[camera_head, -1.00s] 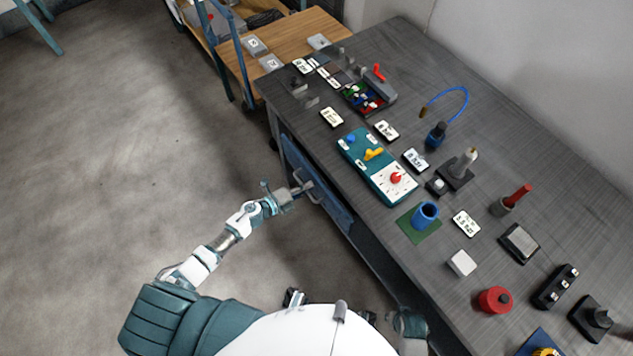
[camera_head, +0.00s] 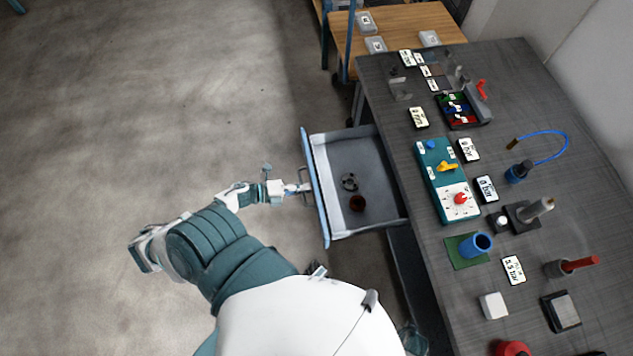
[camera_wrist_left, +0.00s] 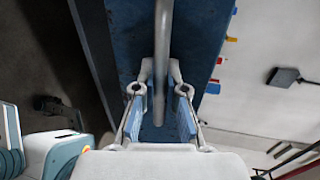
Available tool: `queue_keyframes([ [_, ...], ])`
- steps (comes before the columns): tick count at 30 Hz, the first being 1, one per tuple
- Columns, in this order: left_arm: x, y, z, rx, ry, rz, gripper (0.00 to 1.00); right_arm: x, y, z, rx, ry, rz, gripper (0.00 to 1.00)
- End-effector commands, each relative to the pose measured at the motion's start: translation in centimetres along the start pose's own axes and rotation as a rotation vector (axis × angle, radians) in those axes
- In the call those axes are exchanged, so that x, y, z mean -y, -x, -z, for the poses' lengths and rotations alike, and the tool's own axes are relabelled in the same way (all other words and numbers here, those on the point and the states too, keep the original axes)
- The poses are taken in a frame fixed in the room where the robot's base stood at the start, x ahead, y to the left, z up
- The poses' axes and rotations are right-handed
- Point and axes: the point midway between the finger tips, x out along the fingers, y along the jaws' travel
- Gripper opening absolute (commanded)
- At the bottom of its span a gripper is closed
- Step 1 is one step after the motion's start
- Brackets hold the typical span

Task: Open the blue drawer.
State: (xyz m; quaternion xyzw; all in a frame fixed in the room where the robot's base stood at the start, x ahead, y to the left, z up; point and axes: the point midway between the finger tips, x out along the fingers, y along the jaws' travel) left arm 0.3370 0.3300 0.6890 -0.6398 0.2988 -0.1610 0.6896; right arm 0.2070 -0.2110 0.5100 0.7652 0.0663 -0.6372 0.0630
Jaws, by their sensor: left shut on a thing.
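The blue drawer (camera_head: 316,190) stands pulled out from the left side of the grey table in the head view. Its inside is light grey and holds a dark ring-shaped part and a brown round part. My left gripper (camera_head: 298,189) is at the drawer's front, shut on its handle. In the left wrist view the grey bar handle (camera_wrist_left: 162,75) runs between the two fingers of the left gripper (camera_wrist_left: 159,100), in front of the blue drawer face (camera_wrist_left: 207,50). My right gripper is not clearly in view.
The grey table (camera_head: 400,85) carries a teal panel (camera_head: 432,170) with knobs, a blue cup (camera_head: 476,244) on a green mat, a white cube (camera_head: 493,305) and several labels. A wooden table (camera_head: 405,28) stands behind. The floor left of the drawer is clear.

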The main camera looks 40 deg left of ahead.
Motion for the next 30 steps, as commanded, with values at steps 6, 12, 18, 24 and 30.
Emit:
queue_keyframes([
  [6,-0.17,1.19,-0.70,0.016,-0.004,-0.004,0.00,-0.03,-0.26,0.09,0.000,0.000,0.000,0.40],
  [12,-0.15,1.27,-0.73,0.016,-0.005,-0.002,0.00,0.02,-0.39,-0.16,0.005,0.001,0.000,0.40],
  [18,-0.10,1.25,-0.77,0.016,-0.004,-0.001,0.18,0.08,-0.40,-0.44,0.009,0.001,0.001,0.40],
  [24,-0.10,1.17,-0.46,0.011,-0.003,0.000,0.37,0.13,-0.39,-0.65,0.012,0.000,0.002,0.40],
  [30,-0.11,1.28,-0.25,0.007,-0.002,-0.001,0.37,0.08,-0.30,-0.62,0.010,-0.001,0.003,0.40],
])
